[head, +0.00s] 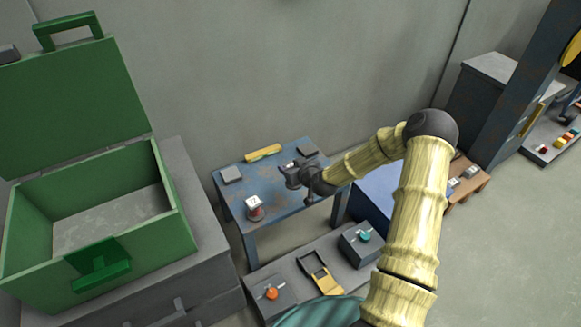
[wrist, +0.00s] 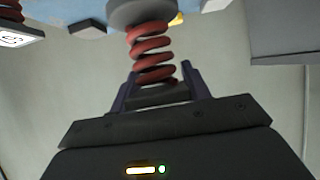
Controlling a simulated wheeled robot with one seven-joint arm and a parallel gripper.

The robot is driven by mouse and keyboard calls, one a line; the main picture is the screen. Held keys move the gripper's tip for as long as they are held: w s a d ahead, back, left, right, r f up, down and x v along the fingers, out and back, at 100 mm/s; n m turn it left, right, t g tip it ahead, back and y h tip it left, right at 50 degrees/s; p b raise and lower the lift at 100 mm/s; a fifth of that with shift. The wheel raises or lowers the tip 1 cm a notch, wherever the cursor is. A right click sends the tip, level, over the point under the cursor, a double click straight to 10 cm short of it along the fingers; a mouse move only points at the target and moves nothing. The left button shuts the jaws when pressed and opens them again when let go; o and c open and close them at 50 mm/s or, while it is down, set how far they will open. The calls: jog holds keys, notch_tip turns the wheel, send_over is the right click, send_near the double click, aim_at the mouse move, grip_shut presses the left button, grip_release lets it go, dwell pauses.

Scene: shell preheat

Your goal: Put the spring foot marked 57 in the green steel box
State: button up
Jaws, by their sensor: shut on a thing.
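The green steel box (head: 150,243) stands open at the left in the head view, its lid tipped back and its bare floor showing. My gripper (head: 287,177) is over the blue table, shut on a spring foot. In the wrist view the held spring foot (wrist: 151,52) shows a red coil between the fingers and a grey round end; its mark is hidden. Another spring foot (head: 254,209), with a red coil and a white label, stands on the table's front left; its number is too small to read surely. A labelled spring foot also shows at the wrist view's top left (wrist: 15,38).
The worn blue table (head: 235,198) also holds a yellow piece (head: 263,153) and grey blocks (head: 231,174). A low grey bench (head: 300,285) in front carries boxes with orange and teal knobs. The green box sits on a grey cabinet (head: 215,285), left of the table.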

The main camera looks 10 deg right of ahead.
jog(key=shift+r, duration=0.15)
jog(key=s+r+m+h+p, duration=0.1)
jog(key=s+r+p, duration=0.3)
jog(key=r+p, duration=1.3)
jog(key=s+r+m+h+p, duration=0.1)
jog(key=s+r+p, duration=0.3)
jog(key=r+p, duration=1.4)
jog(key=s+r+m+h+p, duration=0.1)
jog(key=s+r+p, duration=0.3)
jog(key=r+p, duration=1.3)
jog(key=p, duration=0.5)
jog(key=shift+r+m+t+h, duration=0.3)
jog(key=shift+r+h, duration=0.1)
